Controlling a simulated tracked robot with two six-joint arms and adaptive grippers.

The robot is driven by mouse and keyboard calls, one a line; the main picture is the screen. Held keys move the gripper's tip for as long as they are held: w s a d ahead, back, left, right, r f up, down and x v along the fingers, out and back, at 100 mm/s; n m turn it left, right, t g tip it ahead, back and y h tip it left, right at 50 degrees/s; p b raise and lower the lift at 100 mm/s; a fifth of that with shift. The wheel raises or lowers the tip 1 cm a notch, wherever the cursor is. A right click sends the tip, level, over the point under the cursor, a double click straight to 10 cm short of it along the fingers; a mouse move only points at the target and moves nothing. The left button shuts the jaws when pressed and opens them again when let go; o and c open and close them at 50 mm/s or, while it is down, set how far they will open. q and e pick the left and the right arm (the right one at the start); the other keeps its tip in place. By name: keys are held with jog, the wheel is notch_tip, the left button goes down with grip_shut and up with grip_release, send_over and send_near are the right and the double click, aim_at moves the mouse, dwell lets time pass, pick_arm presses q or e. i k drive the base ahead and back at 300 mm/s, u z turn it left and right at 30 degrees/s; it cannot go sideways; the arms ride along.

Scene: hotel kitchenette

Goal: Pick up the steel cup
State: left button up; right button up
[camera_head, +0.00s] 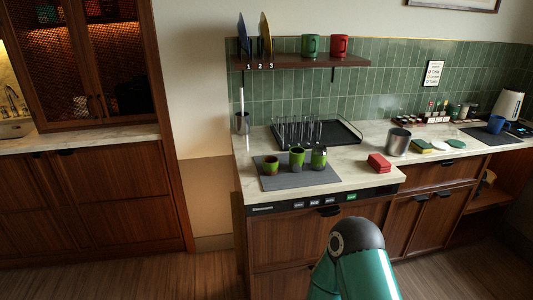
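A shiny steel cup (397,142) stands upright on the pale stone counter (372,170), right of the black dish rack (345,133). It looks empty from here, though its inside shows only in part. A green arm link of mine with a dark rounded joint rises at the bottom of the view, in front of the counter and apart from the cup. Neither of my grippers shows.
Green-and-brown cups (297,158) stand on a grey mat (270,183). A sponge (421,146) and white dish (440,146) lie to the right. A shelf (300,62) with two mugs hangs above.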

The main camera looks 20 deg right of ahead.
aim_at(297, 160)
jog(key=z, duration=0.1)
jog(key=i, duration=0.85)
jog(key=z, duration=0.55)
